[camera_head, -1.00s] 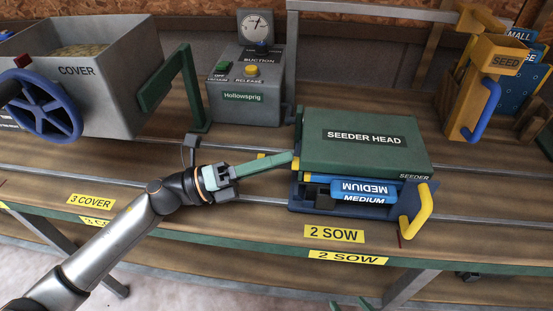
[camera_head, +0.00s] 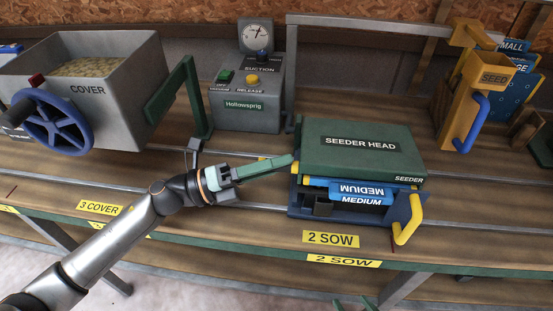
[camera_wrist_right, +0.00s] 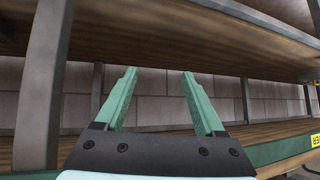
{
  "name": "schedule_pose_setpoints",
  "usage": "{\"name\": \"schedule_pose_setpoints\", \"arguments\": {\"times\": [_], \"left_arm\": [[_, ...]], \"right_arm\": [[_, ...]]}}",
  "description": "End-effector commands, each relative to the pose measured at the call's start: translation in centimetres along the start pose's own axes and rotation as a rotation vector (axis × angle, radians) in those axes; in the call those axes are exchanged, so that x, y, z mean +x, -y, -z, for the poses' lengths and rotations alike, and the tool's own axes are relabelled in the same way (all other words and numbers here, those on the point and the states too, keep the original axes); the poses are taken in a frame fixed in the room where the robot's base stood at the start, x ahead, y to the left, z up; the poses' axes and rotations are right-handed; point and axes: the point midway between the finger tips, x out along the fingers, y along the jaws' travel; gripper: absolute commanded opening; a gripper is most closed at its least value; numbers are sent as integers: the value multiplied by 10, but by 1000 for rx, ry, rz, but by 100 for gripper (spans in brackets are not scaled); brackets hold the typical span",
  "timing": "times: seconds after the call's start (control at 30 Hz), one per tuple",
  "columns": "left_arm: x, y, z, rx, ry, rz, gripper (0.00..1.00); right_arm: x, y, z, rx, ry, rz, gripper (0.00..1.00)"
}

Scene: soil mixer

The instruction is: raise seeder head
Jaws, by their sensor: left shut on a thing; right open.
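The seeder head (camera_head: 340,160) is a green labelled block in the middle of the bench in the head view. A blue MEDIUM plate (camera_head: 345,184) sits under it, above a dark blue base with a yellow handle (camera_head: 408,222) at the right. My left gripper (camera_head: 292,158) reaches in from the left, its long green fingers shut at the block's left edge, by a small yellow part; what lies between the tips is too small to make out. My right gripper (camera_wrist_right: 159,72) is open and empty, below the bench top in the right wrist view.
A grey COVER hopper (camera_head: 140,75) with a blue wheel (camera_head: 55,122) stands at the left. A grey suction box (camera_head: 246,104) with buttons and a gauge stands behind. A yellow SEED holder (camera_head: 478,85) stands at the right. Metal rails run along the bench.

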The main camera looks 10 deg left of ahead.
Motion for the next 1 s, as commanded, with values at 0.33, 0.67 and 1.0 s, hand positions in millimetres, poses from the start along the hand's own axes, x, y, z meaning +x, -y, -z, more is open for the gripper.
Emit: {"name": "schedule_pose_setpoints", "arguments": {"times": [0.33,0.67,1.0], "left_arm": [[9,29,-25,-151,7,-59,0],[16,39,-41,-223,9,-86,0],[21,46,-54,-288,7,-114,0]], "right_arm": [[-42,-18,14,20,11,-57,71],[-62,-15,38,20,9,-55,71],[-77,-13,55,20,9,-54,71]]}}
